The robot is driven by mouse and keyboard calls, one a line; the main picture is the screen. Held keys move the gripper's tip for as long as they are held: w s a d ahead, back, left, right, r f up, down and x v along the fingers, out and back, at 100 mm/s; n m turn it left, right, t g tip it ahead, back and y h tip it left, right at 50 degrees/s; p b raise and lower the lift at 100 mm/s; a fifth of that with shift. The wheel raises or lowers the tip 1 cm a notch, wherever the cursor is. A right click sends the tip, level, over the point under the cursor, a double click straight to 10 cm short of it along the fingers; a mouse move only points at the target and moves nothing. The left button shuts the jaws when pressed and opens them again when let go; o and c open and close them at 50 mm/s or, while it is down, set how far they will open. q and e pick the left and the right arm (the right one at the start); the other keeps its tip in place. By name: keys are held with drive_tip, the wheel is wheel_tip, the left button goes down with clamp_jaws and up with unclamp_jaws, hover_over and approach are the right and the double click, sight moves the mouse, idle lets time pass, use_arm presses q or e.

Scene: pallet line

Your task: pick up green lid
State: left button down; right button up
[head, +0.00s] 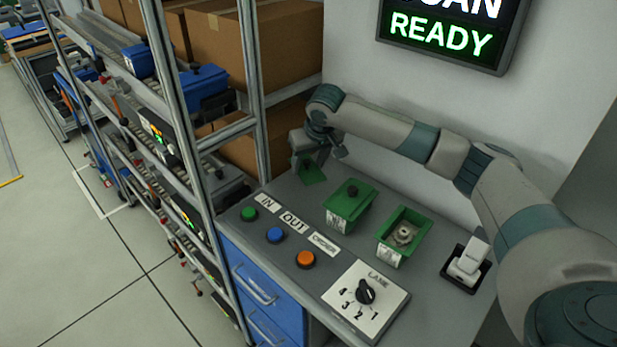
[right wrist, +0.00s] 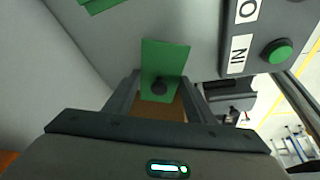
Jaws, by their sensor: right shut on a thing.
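The green lid (head: 311,174) is a flat green plate at the back left of the grey worktop. In the right wrist view the green lid (right wrist: 165,58) has a black knob between my fingers. My right gripper (head: 324,151) is shut on the lid from above, and it also shows in the right wrist view (right wrist: 160,88). I cannot tell whether the lid touches the worktop. An open green box (head: 404,236) with a metal part inside stands on the worktop. Beside it, another green box (head: 350,205) has a lid with a black knob. My left gripper is not in view.
Green, blue and orange buttons (head: 305,259) line the worktop's (head: 430,300) front left. A lane dial panel (head: 364,300) and a white rocker switch (head: 467,264) are nearer. A metal shelf rack (head: 257,90) with cardboard boxes borders the left; a wall is behind.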

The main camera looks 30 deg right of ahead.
sight(306, 160)
drive_tip(key=shift+r+b, duration=0.4)
drive_tip(key=shift+r, duration=1.75)
drive_tip(key=s+a+r, duration=0.1)
drive_tip(key=s+a, duration=1.4)
drive_tip(key=s, duration=0.2)
drive_tip(key=shift+r+n, duration=0.25)
drive_tip(key=shift+n, duration=0.05)
drive_tip(key=shift+w+d, duration=0.1)
drive_tip(key=shift+d, duration=0.05)
